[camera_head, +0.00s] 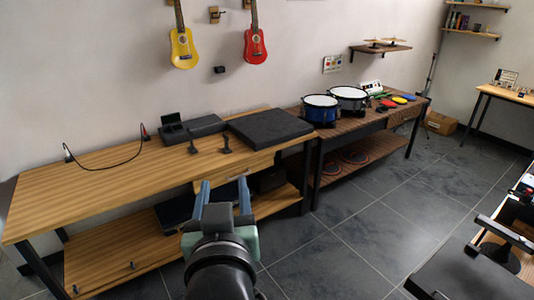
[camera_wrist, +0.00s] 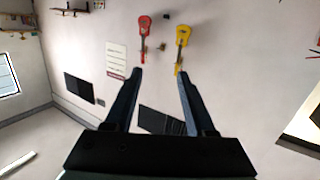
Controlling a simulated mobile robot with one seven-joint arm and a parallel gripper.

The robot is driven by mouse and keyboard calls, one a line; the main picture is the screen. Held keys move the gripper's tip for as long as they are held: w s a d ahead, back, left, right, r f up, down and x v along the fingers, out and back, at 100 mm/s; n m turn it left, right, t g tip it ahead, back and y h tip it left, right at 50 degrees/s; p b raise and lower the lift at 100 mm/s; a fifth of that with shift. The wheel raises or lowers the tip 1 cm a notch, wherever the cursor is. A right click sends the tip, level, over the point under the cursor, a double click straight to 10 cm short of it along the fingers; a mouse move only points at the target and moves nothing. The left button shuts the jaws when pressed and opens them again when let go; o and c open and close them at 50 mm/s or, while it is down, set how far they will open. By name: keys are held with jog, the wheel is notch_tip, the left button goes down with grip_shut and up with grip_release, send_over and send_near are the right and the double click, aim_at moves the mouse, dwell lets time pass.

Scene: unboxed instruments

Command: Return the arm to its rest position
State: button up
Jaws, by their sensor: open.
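My gripper (camera_head: 224,190) is in the lower middle of the head view, in front of the long wooden workbench (camera_head: 75,185). Its two fingers are spread apart with nothing between them. In the wrist view my gripper (camera_wrist: 157,72) also shows open and empty, with its fingers pointing toward the wall. The red guitar (camera_wrist: 144,28) and the yellow guitar (camera_wrist: 183,38) hang beyond the fingertips in that view. My arm fills the bottom centre of the head view.
A black flat case (camera_head: 270,127) and a dark box (camera_head: 195,128) lie on the workbench. A blue drum (camera_head: 320,108) and a white-topped drum (camera_head: 348,95) stand on a second table. A dark bench (camera_head: 470,270) is at lower right. Tiled floor (camera_head: 370,215) between is clear.

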jog(key=s+d+r+t, duration=0.2)
jog(key=s+r+t, duration=0.1)
jog(key=r, duration=0.6)
jog(key=s+d+r+m+t+h, duration=0.1)
jog(key=s+r+t, duration=0.3)
jog(key=r, duration=0.6)
jog(key=s+d+r+m+t+h, duration=0.1)
jog(key=s+d+r+t, duration=0.2)
jog(key=r, duration=0.7)
jog(key=shift+s+d+r+t, duration=0.25)
jog(key=shift+s+t, duration=0.15)
jog(key=shift+s, duration=0.5)
jog(key=shift+c, duration=0.4)
jog(key=shift+a, duration=0.2)
